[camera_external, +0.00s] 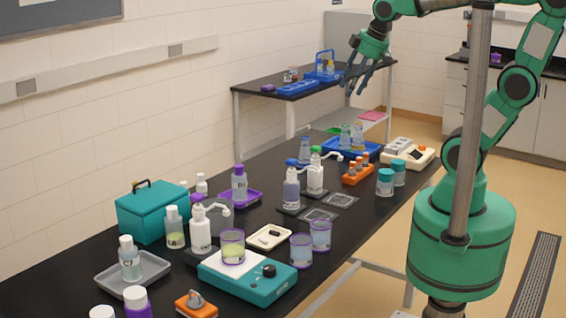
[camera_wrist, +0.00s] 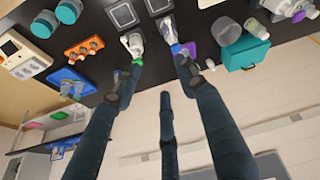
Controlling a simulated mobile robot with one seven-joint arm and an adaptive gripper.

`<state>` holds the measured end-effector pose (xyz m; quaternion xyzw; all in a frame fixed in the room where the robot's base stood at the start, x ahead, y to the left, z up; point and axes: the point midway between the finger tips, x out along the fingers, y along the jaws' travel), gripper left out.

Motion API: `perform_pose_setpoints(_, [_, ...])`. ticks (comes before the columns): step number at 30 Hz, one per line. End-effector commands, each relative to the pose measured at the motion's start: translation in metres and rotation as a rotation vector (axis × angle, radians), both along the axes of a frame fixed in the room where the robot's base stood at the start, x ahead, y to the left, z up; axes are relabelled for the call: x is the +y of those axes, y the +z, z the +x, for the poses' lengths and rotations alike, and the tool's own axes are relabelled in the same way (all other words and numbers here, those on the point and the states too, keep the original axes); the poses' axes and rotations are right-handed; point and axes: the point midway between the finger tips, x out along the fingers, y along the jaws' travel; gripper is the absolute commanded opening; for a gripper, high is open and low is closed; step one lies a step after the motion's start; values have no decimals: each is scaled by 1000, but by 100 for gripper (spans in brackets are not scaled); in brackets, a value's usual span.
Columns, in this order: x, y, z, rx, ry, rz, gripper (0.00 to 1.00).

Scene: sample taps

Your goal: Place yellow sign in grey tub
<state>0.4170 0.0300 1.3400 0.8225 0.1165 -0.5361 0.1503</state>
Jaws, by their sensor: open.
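I cannot make out a yellow sign in either view. No clear grey tub shows; the nearest match is a shallow grey tray (camera_external: 105,284) at the front left of the black bench, with a white-capped bottle (camera_external: 130,260) in it. My gripper (camera_external: 356,85) is high above the far part of the bench, well away from the grey tray. Its dark fingers are spread open and empty. They also show in the wrist view (camera_wrist: 156,72), with bench items beyond the tips.
The black bench (camera_external: 60,270) is crowded. A teal box (camera_external: 152,212), a teal scale (camera_external: 247,277), purple-rimmed beakers (camera_external: 320,235), white pump bottles (camera_external: 200,230) and an orange rack (camera_external: 358,174) stand on it. A blue tray (camera_external: 352,150) lies at the far end. Air around my gripper is clear.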

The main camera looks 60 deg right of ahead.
Motion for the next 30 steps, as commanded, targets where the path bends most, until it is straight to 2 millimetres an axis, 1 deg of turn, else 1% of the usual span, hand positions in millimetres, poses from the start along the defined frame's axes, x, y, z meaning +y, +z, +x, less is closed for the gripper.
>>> perform_pose_setpoints(1, [-5, -4, -13, -12, -42, 15, 41])
perform_pose_setpoints(6, [-18, -15, -50, -41, -189, 71, 41])
perform_pose_setpoints(9, [-23, -22, -67, -56, -259, 98, 41])
perform_pose_setpoints(12, [-27, -27, -79, -66, -310, 120, 41])
perform_pose_setpoints(18, [-30, -32, -89, -75, -357, 139, 41])
perform_pose_setpoints(30, [-30, -31, -89, -75, -358, 139, 41])
